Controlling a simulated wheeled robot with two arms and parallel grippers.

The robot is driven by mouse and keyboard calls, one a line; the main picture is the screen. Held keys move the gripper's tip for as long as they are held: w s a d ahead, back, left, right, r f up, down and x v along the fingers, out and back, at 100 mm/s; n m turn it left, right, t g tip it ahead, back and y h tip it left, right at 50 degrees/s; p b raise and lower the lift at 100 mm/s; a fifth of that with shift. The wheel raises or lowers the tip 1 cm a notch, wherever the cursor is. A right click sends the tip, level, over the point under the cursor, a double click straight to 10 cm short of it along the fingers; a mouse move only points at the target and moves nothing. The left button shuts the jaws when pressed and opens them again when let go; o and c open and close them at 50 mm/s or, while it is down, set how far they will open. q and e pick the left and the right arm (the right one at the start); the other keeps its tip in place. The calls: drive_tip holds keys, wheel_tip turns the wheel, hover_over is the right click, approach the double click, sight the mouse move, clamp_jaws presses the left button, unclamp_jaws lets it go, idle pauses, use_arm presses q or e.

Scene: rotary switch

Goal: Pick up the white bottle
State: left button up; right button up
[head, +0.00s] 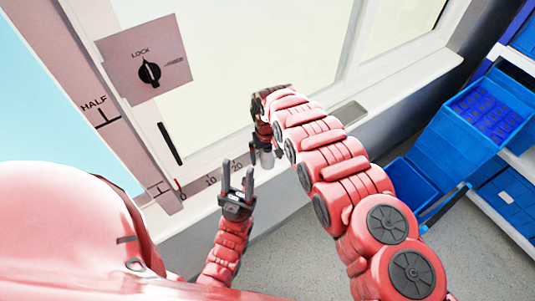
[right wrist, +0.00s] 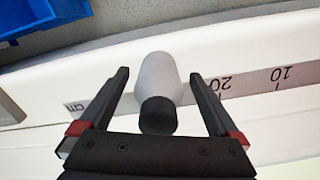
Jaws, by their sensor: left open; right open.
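The white bottle (right wrist: 160,75) has a dark cap (right wrist: 158,115) and lies between the two fingers of my right gripper (right wrist: 160,76) in the right wrist view. The gripper is open, with a gap on each side of the bottle. In the head view the bottle (head: 267,158) shows small and partly hidden below my right gripper (head: 262,138), by the white ledge. My left gripper (head: 237,176) is open and empty, lower and to the left of the bottle, with its fingers pointing up.
A ruler strip (right wrist: 250,82) runs along the white ledge (head: 205,200). A lock switch panel (head: 120,65) is on the window frame. Blue bins (head: 460,135) stand at the right. The grey floor (head: 285,250) shows in the middle.

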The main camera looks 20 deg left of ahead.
drive_tip(key=shift+d+f, duration=0.15)
drive_tip(key=shift+f, duration=0.5)
drive_tip(key=c, duration=1.5)
drive_tip(key=shift+r, duration=0.2)
